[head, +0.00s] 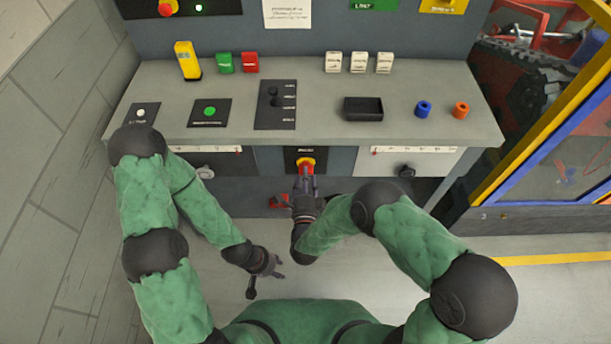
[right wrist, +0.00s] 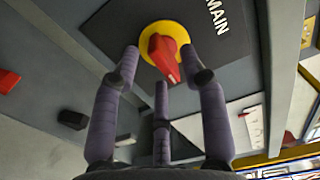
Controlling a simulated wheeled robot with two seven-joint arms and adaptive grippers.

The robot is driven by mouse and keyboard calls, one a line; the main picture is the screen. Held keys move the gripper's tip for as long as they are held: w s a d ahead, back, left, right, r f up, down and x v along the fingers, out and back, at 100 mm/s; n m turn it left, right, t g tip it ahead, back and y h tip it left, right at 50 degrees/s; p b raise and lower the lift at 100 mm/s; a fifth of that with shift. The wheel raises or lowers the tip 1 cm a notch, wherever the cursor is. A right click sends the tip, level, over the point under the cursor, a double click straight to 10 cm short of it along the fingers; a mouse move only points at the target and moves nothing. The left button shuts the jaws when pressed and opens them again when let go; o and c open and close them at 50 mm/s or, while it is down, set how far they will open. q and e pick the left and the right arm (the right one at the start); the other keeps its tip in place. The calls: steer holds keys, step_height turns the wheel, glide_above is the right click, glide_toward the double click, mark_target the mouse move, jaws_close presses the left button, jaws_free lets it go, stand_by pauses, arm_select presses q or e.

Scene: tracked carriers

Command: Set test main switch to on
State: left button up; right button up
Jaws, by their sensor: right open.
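The main switch (head: 306,163) is a red handle on a round yellow plate, on a dark panel in the console's front face. In the right wrist view the red handle (right wrist: 165,58) points down and slightly right, beside the word MAIN. My right gripper (head: 306,182) is open in front of the switch. Its fingers spread on both sides of the yellow plate in the right wrist view, with a third finger below; I cannot tell whether any touches. My left gripper (head: 266,275) hangs low, open and empty, away from the console.
The grey console top (head: 330,130) juts out above the switch. A yellow-and-blue framed fence (head: 545,150) stands at right.

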steer(key=s, duration=0.6)
steer(key=shift+s, duration=0.2)
steer(key=d+f+n+g+y+p, duration=0.2)
steer(key=d+f+n+g+p, duration=0.25)
steer(key=f+n+g, duration=0.4)
steer(key=s+d+n+g+y+p, duration=0.1)
steer(key=s+d+n+g, duration=0.1)
steer(key=s, duration=0.6)
steer(key=s+d+f+n+g+y+p, duration=0.1)
steer(key=s+d+n+g, duration=0.2)
steer(key=s+n+g, duration=0.2)
steer(key=s+g, duration=0.2)
steer(key=s, duration=0.2)
steer(key=shift+s+d, duration=0.15)
steer(key=shift+d, duration=0.1)
